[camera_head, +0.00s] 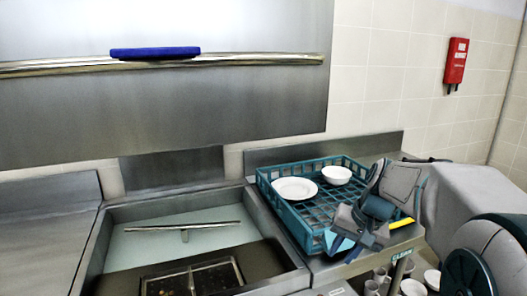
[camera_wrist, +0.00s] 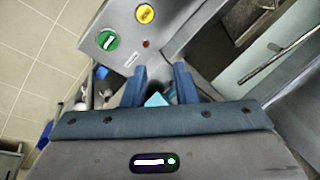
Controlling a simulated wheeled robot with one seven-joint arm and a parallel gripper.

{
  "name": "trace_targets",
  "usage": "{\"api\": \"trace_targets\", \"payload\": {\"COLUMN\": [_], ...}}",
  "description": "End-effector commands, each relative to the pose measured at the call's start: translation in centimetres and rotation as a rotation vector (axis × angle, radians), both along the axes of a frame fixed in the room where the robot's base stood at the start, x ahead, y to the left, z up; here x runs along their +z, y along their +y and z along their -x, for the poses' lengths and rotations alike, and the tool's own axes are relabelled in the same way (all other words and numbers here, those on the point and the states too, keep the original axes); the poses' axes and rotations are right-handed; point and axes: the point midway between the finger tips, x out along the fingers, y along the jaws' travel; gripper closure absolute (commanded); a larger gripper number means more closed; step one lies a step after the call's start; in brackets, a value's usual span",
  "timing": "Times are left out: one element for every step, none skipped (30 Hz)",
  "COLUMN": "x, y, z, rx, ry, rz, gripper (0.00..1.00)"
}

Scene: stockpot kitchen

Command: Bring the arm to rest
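My gripper (camera_head: 350,250) is at the front right corner of the teal dish crate (camera_head: 283,208), pointing down. I cannot tell from the head view whether it touches the crate. In the wrist view its two blue fingers (camera_wrist: 160,73) are spread apart with a gap between them. A small light-blue patch (camera_wrist: 155,99) shows low between the fingers; I cannot tell what it is. The arm reaches in from the right side of the head view.
A white plate (camera_head: 295,188) and a white bowl (camera_head: 337,175) lie in the crate. Cups and bowls (camera_head: 412,287) stand below the counter. A panel with green and yellow buttons (camera_wrist: 125,30) lies beyond the fingers.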

Motion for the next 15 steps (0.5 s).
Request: {"api": "trace_targets", "payload": {"x": [0.5,0.5,0.5,0.4,0.3,0.2,0.1,-0.1,-0.3,-0.5,-0.7,-1.0,-1.2,-1.4,-1.6], "y": [0.9,1.3,1.7,1.9,2.2,2.4,2.6,2.7,2.8,2.9,2.9,2.9,2.9,2.9,2.9], "z": [2.1,3.2,4.6,5.7,6.8,8.2,9.3,10.3,11.6,12.4,13.2,14.2,14.8,15.3,16.0], "rx": [0.030,0.046,0.066,0.082,0.099,0.121,0.136,0.153,0.173,0.188,0.203,0.220,0.233,0.242,0.255], "ry": [-0.005,-0.010,-0.014,-0.018,-0.023,-0.031,-0.038,-0.043,-0.052,-0.057,-0.062,-0.071,-0.076,-0.081,-0.087], "rz": [0.041,0.065,0.095,0.118,0.140,0.169,0.189,0.208,0.231,0.248,0.263,0.281,0.292,0.301,0.313], "gripper": [0.74,0.74,0.74,0.74,0.74,0.74,0.74,0.74,0.74,0.74,0.74,0.74,0.74,0.74,0.74]}}
